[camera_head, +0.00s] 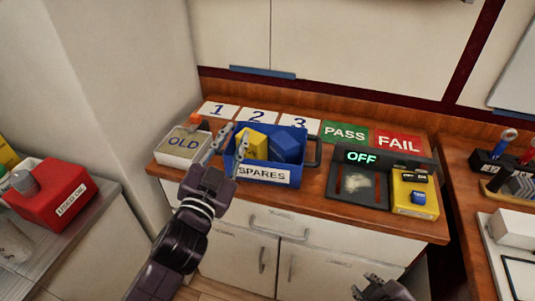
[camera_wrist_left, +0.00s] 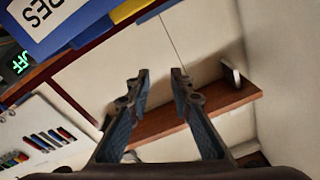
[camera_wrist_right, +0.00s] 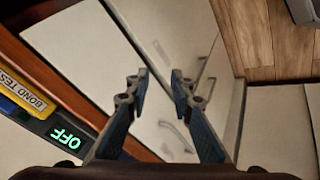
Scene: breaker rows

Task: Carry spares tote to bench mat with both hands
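The spares tote (camera_head: 264,176) is a blue open box with a white SPARES label, standing on the wooden counter. It holds yellow and blue blocks, and a dark handle (camera_head: 318,151) shows on its right side. My left gripper (camera_head: 232,143) is open at the tote's left end; I cannot tell whether it touches. In the left wrist view the tote (camera_wrist_left: 75,35) is at upper left, outside the open, empty fingers (camera_wrist_left: 160,80). My right gripper (camera_head: 366,283) is open and empty, low before the cabinet; its fingers (camera_wrist_right: 160,82) are apart. I cannot identify a bench mat.
The white OLD bin (camera_head: 183,158) stands left of the tote. A dark tester (camera_head: 360,188) reading OFF and a yellow box (camera_head: 414,202) stand right of it. Numbered cards and PASS (camera_head: 345,133) and FAIL (camera_head: 398,143) mats lie behind. Another bench (camera_head: 462,190) is at right.

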